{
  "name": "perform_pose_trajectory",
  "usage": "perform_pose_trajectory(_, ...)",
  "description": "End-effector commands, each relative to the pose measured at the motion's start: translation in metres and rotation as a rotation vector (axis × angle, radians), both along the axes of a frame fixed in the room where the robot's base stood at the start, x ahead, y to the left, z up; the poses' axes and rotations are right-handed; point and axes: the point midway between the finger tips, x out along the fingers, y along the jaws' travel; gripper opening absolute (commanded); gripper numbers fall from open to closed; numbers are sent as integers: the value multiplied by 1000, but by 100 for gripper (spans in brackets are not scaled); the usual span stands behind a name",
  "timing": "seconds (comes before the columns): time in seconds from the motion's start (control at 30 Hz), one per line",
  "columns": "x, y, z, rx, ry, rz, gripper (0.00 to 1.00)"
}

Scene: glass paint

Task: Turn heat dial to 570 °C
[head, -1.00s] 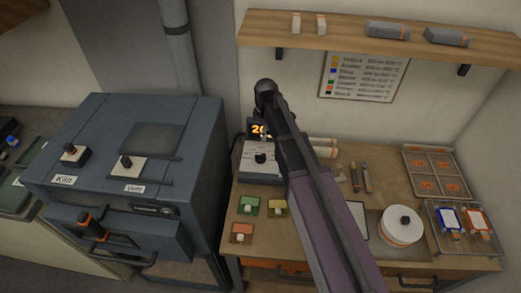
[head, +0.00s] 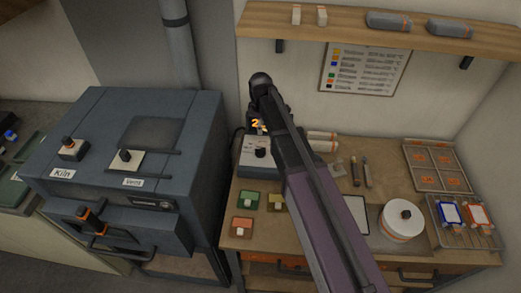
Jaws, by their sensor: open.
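A pale control box (head: 251,168) stands at the back left of the wooden bench, with a round black dial (head: 260,153) on its face. A dark display (head: 255,124) with orange digits sits behind it. A leading 2 shows, and the rest is covered by my arm. My arm reaches up from the bottom of the head view, and its dark end is at the display, just above and behind the dial. I cannot make out my gripper's fingers; they are hidden behind the arm. No contact with the dial can be seen.
A blue-grey kiln (head: 95,120) stands on the left with two knobs on top, labelled Kiln and Vent. A shelf (head: 380,35) and a chart (head: 362,70) are above.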

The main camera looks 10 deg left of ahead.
Motion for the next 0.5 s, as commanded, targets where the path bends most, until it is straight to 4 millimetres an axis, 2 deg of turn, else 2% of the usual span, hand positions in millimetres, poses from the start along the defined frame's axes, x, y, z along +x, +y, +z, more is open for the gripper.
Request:
perform_pose_trajectory(0.03,0,0,-8,0,0,0,60)
perform_pose_trajectory(0.5,0,0,-44,0,0,0,60)
